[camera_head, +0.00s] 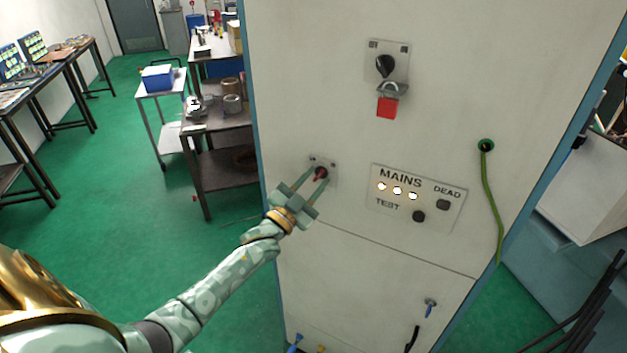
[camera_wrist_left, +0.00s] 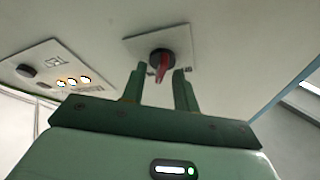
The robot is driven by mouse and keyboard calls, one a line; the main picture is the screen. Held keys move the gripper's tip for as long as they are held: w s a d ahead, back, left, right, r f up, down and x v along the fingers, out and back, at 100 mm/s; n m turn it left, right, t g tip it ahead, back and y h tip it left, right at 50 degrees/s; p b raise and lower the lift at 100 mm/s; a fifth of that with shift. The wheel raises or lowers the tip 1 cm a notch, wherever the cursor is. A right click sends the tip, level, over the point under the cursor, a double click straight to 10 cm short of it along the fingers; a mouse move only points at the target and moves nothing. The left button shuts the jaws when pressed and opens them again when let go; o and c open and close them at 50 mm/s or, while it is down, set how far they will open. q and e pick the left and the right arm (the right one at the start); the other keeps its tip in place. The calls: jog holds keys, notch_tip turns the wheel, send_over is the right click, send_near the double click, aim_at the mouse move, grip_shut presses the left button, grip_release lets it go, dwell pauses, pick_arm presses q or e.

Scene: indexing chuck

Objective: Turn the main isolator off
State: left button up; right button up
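The main isolator (camera_head: 321,173) is a red rotary handle on a small grey plate, on the front of a tall pale cabinet (camera_head: 290,60). In the left wrist view the red handle (camera_wrist_left: 161,64) points toward my gripper, on a dark round base. My left gripper (camera_head: 309,182) is open, with its two fingers on either side of the handle. In the left wrist view the fingers (camera_wrist_left: 160,85) are apart, and the handle's tip shows in the gap between them. I cannot tell whether either finger touches it. My right gripper is not in view.
Right of the isolator is a MAINS panel (camera_head: 418,195) with three lit lamps and dark buttons. Above is a black rotary switch (camera_head: 386,67) with a padlock and red tag (camera_head: 387,107). A green cable (camera_head: 488,200) hangs at the right. Benches stand at left; green floor is open between.

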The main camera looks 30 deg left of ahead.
pick_arm(q)
grip_shut()
